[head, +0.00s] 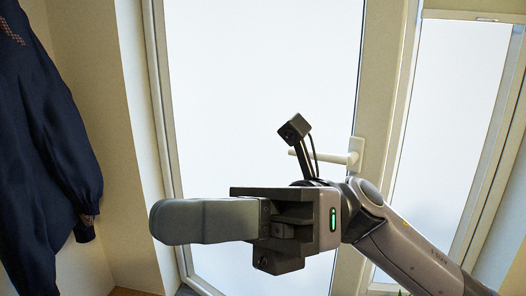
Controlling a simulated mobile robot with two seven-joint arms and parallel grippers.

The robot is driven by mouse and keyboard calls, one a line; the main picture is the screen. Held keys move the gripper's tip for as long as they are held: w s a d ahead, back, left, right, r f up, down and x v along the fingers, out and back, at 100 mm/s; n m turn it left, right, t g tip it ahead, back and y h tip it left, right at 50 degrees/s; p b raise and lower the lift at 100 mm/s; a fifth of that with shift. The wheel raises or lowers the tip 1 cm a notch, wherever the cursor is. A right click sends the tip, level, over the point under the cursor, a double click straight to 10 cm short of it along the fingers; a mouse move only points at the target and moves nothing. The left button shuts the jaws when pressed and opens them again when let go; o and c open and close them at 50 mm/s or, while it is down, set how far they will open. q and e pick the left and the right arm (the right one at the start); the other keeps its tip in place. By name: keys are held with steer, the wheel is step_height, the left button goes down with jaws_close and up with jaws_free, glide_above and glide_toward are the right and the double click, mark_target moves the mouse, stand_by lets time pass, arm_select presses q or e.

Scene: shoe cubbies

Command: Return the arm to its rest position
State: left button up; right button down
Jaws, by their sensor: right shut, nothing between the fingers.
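My right gripper (160,221) is in the middle of the head view, in front of the glass door. Its arm comes in from the lower right. The fingers point left and are shut together with nothing between them. A small camera on a stalk stands up from my wrist. My left gripper is out of the picture.
A white-framed glass door (260,90) with a light handle (335,157) stands behind my gripper. A second glazed panel (450,120) is at the right. A dark blue jacket (40,150) hangs at the left by a beige wall (95,90).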

steer(key=w+d+f+m+t+y, duration=0.3)
steer(key=w+m+t+y, duration=0.45)
steer(key=m, duration=0.45)
steer(key=w+d+f+m+t+h, duration=0.35)
steer(key=f+m+t, duration=0.25)
steer(key=m+t, duration=0.3)
steer(key=w+d+f+m+t+h, duration=0.25)
steer(key=f+m+t+h, duration=0.35)
steer(key=m, duration=0.4)
steer(key=w+d+f+m+t+h, duration=0.35)
steer(key=f+m+t, duration=0.35)
steer(key=m+t, duration=0.25)
steer(key=s+d+f+m+g+h, duration=0.25)
steer(key=f+m+h, duration=0.2)
steer(key=f, duration=0.55)
steer(key=s+d+f+m+g+h, duration=0.25)
steer(key=d+f+m, duration=0.2)
steer(key=f, duration=0.45)
steer(key=s+d+f+m+g+h, duration=0.3)
steer(key=s+d+f+m+g, duration=0.1)
steer(key=s+f, duration=0.8)
steer(key=shift+d+f, duration=0.4)
steer(key=shift+d, duration=0.3)
steer(key=shift+m, duration=0.25)
